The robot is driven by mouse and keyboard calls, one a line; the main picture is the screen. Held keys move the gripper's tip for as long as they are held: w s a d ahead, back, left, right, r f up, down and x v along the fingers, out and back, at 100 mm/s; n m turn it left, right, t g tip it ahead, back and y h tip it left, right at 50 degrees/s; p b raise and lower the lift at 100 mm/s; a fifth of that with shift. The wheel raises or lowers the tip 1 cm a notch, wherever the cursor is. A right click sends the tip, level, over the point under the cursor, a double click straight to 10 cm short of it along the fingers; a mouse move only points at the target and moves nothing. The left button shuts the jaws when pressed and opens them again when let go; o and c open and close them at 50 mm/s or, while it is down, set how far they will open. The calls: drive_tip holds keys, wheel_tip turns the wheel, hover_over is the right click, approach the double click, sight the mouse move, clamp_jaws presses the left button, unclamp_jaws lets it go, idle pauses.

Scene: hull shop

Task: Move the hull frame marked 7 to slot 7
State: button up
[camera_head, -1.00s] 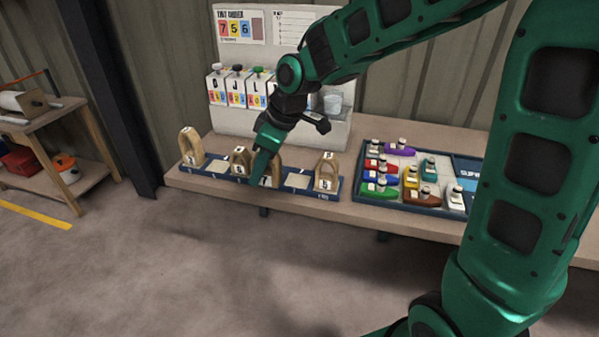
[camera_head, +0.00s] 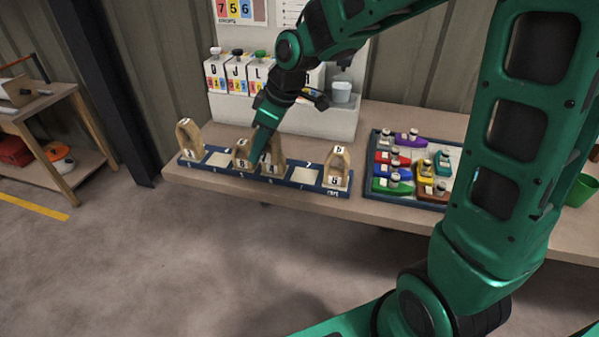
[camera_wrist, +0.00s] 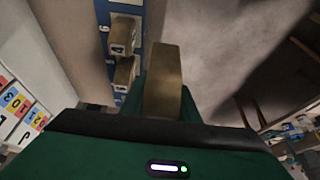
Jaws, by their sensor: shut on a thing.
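My gripper (camera_head: 260,156) is low over the blue slotted rack (camera_head: 228,173) on the bench, shut on a wooden hull frame (camera_wrist: 163,82), whose mark I cannot read. In the head view the fingers overlap two wooden frames, one left of them (camera_head: 240,153) and one right (camera_head: 278,152). I cannot tell whether the held frame is clear of the rack. Slot 7 (camera_head: 303,175), right of the gripper, is empty. A frame marked 8 (camera_head: 338,163) stands at the rack's right end, and another frame (camera_head: 188,135) at its left end.
Another empty slot (camera_head: 219,158) lies left of the gripper. A tray of coloured boat models (camera_head: 373,168) is to the right, with a green cup (camera_head: 583,190) beyond. White lettered containers (camera_head: 238,75) stand behind. The bench front edge runs close before the rack.

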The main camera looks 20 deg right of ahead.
hover_over(294, 173)
drive_tip(key=s, duration=0.1)
drive_tip(key=f, duration=0.4)
drive_tip(key=d+f, duration=0.1)
drive_tip(key=f, duration=0.1)
drive_tip(key=shift+f, duration=2.3)
drive_tip(key=shift+f, duration=0.1)
drive_tip(key=o, duration=1.1)
drive_tip(key=v, duration=1.2)
